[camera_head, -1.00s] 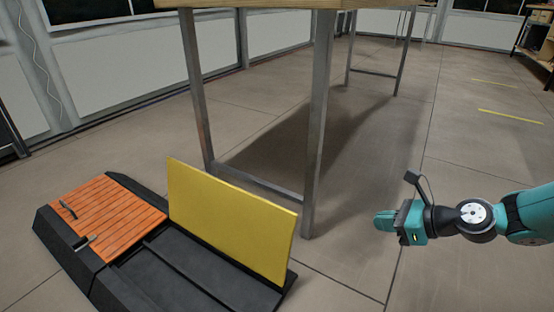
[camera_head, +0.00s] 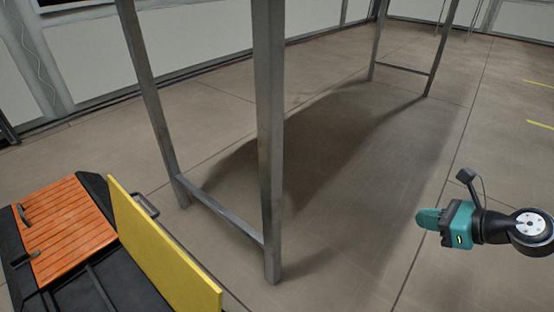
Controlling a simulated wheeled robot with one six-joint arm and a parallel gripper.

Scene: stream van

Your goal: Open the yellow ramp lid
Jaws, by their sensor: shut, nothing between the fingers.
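The yellow ramp lid (camera_head: 158,250) stands up on edge, close to vertical, at the lower left of the head view. A grey handle (camera_head: 146,204) shows on its far side. The lid rises from a dark ramp box (camera_head: 75,290), whose inside is partly visible and whose lower part is cut off by the frame edge. My gripper (camera_head: 428,218) is shut and empty at the right, well apart from the lid, in front of bare floor.
An orange slatted panel (camera_head: 66,232) with dark handles lies on the left part of the box. A table's metal leg (camera_head: 270,150) and low crossbar (camera_head: 222,212) stand just beyond the lid. Open floor (camera_head: 350,215) lies between the table legs and my gripper.

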